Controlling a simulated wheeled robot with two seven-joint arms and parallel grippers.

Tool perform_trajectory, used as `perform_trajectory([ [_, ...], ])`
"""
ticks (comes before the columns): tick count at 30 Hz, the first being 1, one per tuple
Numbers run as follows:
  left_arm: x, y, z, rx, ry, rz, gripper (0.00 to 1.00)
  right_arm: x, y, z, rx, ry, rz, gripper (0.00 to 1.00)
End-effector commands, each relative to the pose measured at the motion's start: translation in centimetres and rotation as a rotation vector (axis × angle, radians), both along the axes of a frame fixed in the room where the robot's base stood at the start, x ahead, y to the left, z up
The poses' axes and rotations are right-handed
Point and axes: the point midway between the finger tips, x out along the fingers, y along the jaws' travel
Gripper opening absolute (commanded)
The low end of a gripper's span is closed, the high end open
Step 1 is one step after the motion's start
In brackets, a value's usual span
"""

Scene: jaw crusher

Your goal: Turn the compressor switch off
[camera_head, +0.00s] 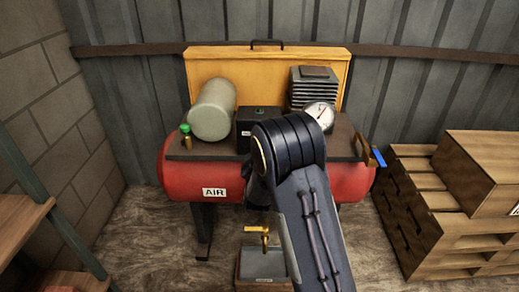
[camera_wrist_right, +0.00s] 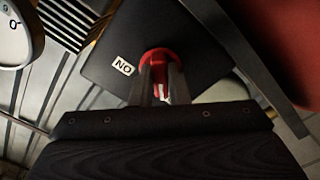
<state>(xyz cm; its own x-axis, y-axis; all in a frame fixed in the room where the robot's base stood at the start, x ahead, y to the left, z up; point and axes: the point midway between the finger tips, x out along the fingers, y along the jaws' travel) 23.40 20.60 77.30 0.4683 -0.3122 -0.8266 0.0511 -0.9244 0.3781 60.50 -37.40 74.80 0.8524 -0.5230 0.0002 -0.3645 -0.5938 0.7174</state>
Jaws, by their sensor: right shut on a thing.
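The compressor has a red tank (camera_head: 180,182) marked AIR and a black switch box (camera_head: 250,118) on its dark top plate. In the right wrist view the black box (camera_wrist_right: 150,30) carries a white ON label (camera_wrist_right: 123,66) and a red knob (camera_wrist_right: 161,56). My right gripper (camera_wrist_right: 163,85) is shut on the red knob, with a finger on either side of it. In the head view my right arm hides the knob and the gripper's fingertips. My left gripper is not in view.
A round gauge (camera_head: 321,114) and a finned motor block (camera_head: 312,87) stand right of the box. A grey cylinder (camera_head: 212,110) lies to its left. A blue-handled valve (camera_head: 378,157) is at the tank's right end.

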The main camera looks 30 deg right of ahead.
Motion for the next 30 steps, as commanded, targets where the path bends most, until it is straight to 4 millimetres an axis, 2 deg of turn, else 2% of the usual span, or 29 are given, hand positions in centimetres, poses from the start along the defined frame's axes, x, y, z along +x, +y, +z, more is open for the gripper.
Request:
perform_trajectory([
  [3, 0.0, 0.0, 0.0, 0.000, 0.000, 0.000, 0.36, 0.0, 0.0, -0.1, -0.002, 0.003, 0.000, 0.00],
  [4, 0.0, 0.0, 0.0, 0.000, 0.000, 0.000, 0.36, 0.0, 0.0, -0.1, -0.002, 0.003, 0.000, 0.16],
  [9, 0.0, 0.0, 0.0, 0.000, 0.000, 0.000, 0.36, 0.0, 0.0, 0.0, -0.001, 0.002, 0.000, 0.36],
  [20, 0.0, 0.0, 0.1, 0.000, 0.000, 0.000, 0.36, -0.6, 0.4, 0.0, 0.001, 0.001, 0.001, 0.36],
  [30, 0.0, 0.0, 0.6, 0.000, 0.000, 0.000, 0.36, -5.3, 3.3, 0.0, 0.000, 0.003, 0.003, 0.36],
])
